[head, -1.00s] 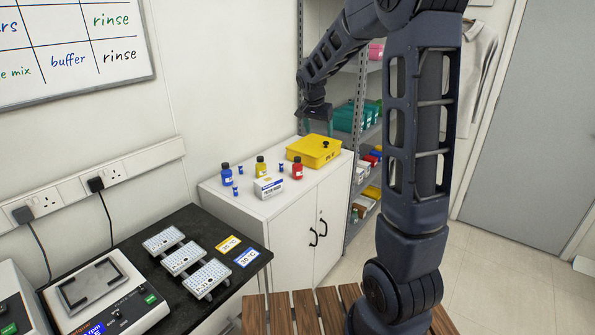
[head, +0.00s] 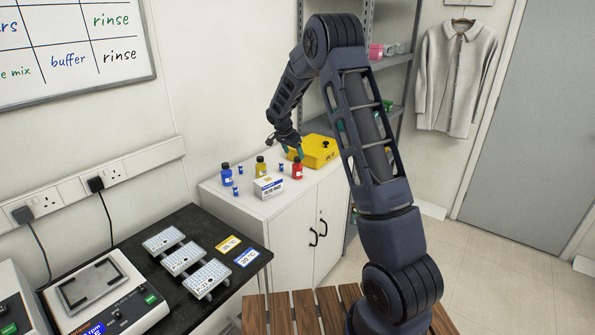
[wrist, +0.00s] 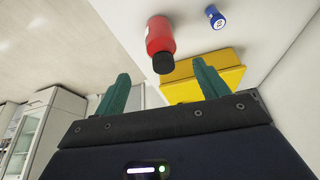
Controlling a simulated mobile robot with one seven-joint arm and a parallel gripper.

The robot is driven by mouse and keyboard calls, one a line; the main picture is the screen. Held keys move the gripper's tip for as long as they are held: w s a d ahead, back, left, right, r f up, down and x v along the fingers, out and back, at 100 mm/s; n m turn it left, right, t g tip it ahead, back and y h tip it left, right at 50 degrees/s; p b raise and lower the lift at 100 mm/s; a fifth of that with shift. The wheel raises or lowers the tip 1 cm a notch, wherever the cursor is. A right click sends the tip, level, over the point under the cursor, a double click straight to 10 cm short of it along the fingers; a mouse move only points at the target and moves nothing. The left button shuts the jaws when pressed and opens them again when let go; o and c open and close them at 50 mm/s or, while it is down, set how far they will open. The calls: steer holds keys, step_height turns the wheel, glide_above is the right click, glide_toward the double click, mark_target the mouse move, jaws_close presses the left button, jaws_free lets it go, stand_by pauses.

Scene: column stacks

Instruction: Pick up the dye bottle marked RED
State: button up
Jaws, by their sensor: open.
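The red dye bottle (head: 297,171) with a black cap stands upright on the white cabinet, in front of the yellow case. In the wrist view the red bottle (wrist: 160,38) lies beyond the gap between the fingertips, its cap towards me. My gripper (head: 292,151) is above the cabinet, close over the red bottle and apart from it. In the wrist view my gripper (wrist: 163,82) shows two green fingers spread wide with nothing between them. The bottle's label is too small to read.
A yellow bottle (head: 260,167) and a blue bottle (head: 227,175) stand to the left. A white box (head: 268,187) is at the front, with small blue vials around. The yellow case (head: 319,152) is close behind the red bottle.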

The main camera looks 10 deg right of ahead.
mark_target(296, 162)
steer(key=x, duration=0.9)
steer(key=shift+w+a+f, duration=0.15)
steer(key=shift+a+f, duration=0.05)
steer(key=shift+f, duration=0.15)
steer(key=c, duration=1.2)
steer(key=shift+o, duration=0.2)
